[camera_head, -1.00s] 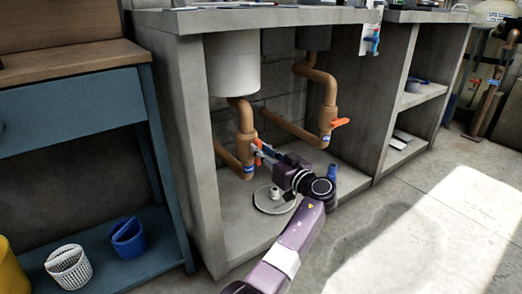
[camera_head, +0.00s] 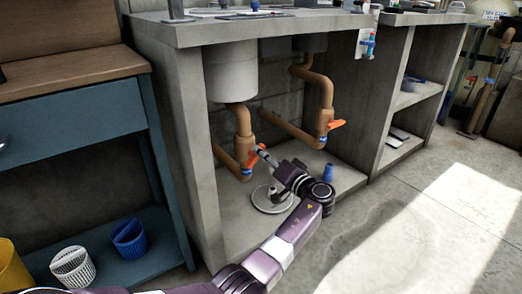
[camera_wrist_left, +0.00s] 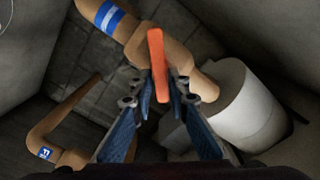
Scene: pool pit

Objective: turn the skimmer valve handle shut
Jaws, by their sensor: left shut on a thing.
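The orange valve handle (camera_head: 254,157) sits on the left brown pipe (camera_head: 243,122) under the counter and slants from upper right to lower left in the head view. My left gripper (camera_head: 262,152) is shut on this handle. In the left wrist view the orange handle (camera_wrist_left: 157,62) stands between the two fingertips of my left gripper (camera_wrist_left: 160,82), with the valve body behind it. I cannot read which valve is the skimmer one. A second orange handle (camera_head: 336,125) is on the right pipe (camera_head: 325,100), apart from my gripper. My right gripper is not in view.
A white cylinder (camera_head: 230,77) hangs above the left pipe. A round grey disc (camera_head: 262,203) and a blue object (camera_head: 328,172) are on the cabinet floor. Concrete side walls (camera_head: 178,110) bound the bay. Baskets (camera_head: 72,267) stand on the blue shelf at left.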

